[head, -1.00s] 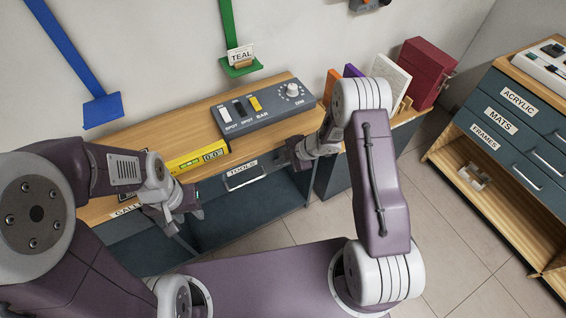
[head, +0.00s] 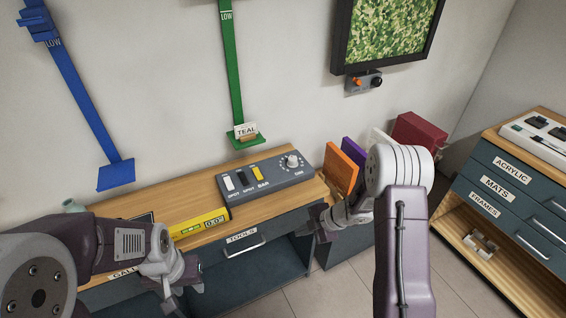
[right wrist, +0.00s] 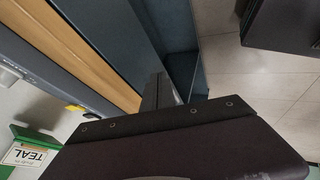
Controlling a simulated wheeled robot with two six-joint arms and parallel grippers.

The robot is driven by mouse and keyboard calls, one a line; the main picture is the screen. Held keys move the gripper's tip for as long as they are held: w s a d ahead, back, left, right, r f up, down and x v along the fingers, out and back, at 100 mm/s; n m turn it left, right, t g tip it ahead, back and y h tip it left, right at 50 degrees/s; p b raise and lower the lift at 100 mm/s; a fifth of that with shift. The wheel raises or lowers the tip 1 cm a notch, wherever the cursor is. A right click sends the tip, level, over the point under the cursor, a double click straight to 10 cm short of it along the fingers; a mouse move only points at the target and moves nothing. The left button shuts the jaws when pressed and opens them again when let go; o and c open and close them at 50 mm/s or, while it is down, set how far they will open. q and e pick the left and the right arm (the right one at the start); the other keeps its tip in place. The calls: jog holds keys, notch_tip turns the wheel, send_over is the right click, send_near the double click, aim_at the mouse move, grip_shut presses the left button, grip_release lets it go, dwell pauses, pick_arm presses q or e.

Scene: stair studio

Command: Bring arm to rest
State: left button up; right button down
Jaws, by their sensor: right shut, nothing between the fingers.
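My right arm (head: 403,250) reaches in from the lower right in the head view. Its gripper (head: 318,222) hangs in front of the bench's right end, right of the TOOLS drawer (head: 247,238), shut with nothing in it. The right wrist view shows the dark fingers (right wrist: 160,92) pointing toward the bench front and floor. My left arm (head: 115,245) comes in from the left. Its gripper (head: 178,285) is low in front of the bench's left part; whether its fingers are open is unclear.
The wooden bench (head: 190,195) carries a grey switch box (head: 265,178) and a yellow level (head: 200,222). An orange panel (head: 340,168) and a red box (head: 418,132) stand close behind the right arm. A drawer cabinet (head: 515,190) is at right, with open floor before it.

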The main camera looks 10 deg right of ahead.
notch_tip(320, 180, up, 18)
jog(key=w+m+t+h+p, duration=0.3)
jog(key=m+t, duration=0.2)
jog(key=m, duration=0.1)
jog(key=s+d+f+m+g+h, duration=0.1)
jog(key=s+d+f+m+g, duration=0.1)
jog(key=s+m+g, duration=0.2)
jog(key=s+d+f+m+g+h, duration=0.2)
jog(key=s+m, duration=0.8)
jog(key=s, duration=0.7)
jog(key=shift+f+m+g, duration=0.4)
jog(key=shift+f+g, duration=0.15)
jog(key=shift+g, duration=0.35)
